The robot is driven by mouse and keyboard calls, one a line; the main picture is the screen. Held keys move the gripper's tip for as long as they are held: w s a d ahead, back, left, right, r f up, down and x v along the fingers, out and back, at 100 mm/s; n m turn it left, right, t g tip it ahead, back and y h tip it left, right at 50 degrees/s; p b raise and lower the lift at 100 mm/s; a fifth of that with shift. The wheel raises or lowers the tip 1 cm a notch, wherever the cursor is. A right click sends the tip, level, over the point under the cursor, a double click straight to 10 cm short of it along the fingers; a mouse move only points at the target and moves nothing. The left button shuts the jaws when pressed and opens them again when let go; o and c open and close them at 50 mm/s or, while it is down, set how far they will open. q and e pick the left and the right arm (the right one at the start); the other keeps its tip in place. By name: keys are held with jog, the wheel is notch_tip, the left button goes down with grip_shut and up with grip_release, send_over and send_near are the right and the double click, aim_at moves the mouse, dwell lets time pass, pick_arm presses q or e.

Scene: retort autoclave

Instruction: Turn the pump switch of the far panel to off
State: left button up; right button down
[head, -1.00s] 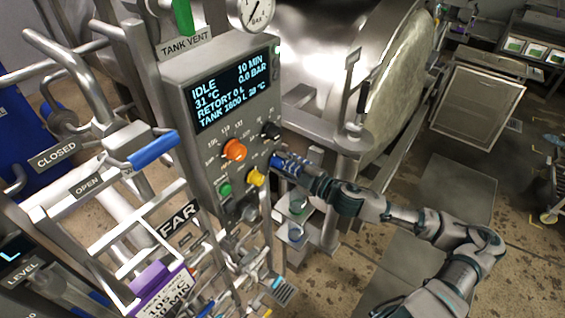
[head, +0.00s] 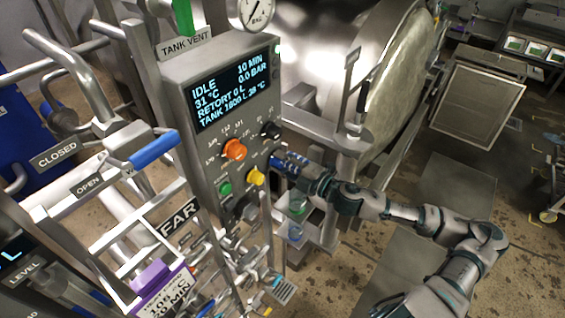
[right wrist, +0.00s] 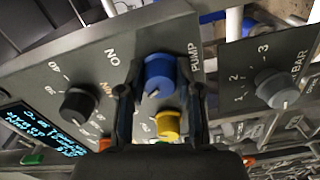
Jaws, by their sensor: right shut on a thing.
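The far panel (head: 210,150) stands upright at the centre of the head view, with a lit display and a FAR label below it. Its pump switch is the blue knob (right wrist: 160,72) beside the word PUMP in the right wrist view. A white mark shows on the knob's lower edge, and the word ON is to its left. My right gripper (right wrist: 162,88) is shut on this knob, one finger on each side. In the head view my right gripper (head: 282,163) reaches the panel's right edge and largely hides the knob. My left gripper is not in view.
A yellow knob (head: 255,176), an orange knob (head: 235,149), a black knob (head: 270,130) and a green button (head: 224,188) sit close by on the panel. Pipes and a blue-handled lever (head: 153,149) crowd the left.

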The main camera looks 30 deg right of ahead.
jog(key=c, duration=0.8)
grip_release()
jog(key=shift+f, duration=0.1)
jog(key=shift+w, duration=0.15)
